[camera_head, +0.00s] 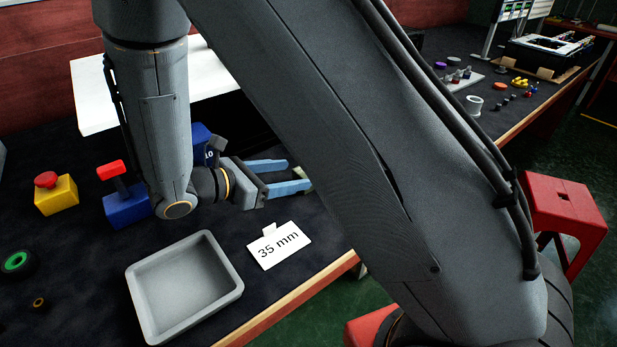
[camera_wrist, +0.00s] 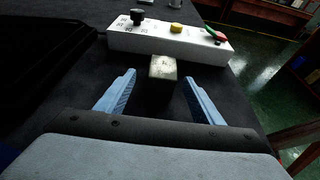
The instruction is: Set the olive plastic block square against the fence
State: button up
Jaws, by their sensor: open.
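The olive plastic block (camera_wrist: 163,68) shows in the wrist view as a small block with a pale olive-grey top and a dark near side. My gripper (camera_wrist: 159,77) is open, with one blue finger on each side of the block and a visible gap to each. The block stands at the fingertips, and I cannot tell how deep it sits between them. In the head view my gripper (camera_head: 298,175) points right, low over the dark table, and my arm hides most of the block's area. I cannot make out a fence for certain in either view.
A white control box (camera_wrist: 170,42) with knobs stands just beyond the block. A grey tray (camera_head: 185,285), a "35 mm" card (camera_head: 279,246), a blue block with a red handle (camera_head: 125,205) and a yellow box with a red button (camera_head: 56,194) lie near my arm. The table's wooden edge runs in front.

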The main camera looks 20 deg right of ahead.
jog(key=shift+s+x, duration=0.15)
jog(key=shift+x, duration=1.5)
jog(key=shift+s+x, duration=0.1)
jog(key=shift+x, duration=1.55)
jog(key=c, duration=1.3)
jog(key=shift+r, duration=0.15)
notch_tip(320, 180, up, 10)
jog(key=shift+f+p, duration=0.1)
jog(key=shift+p, duration=0.35)
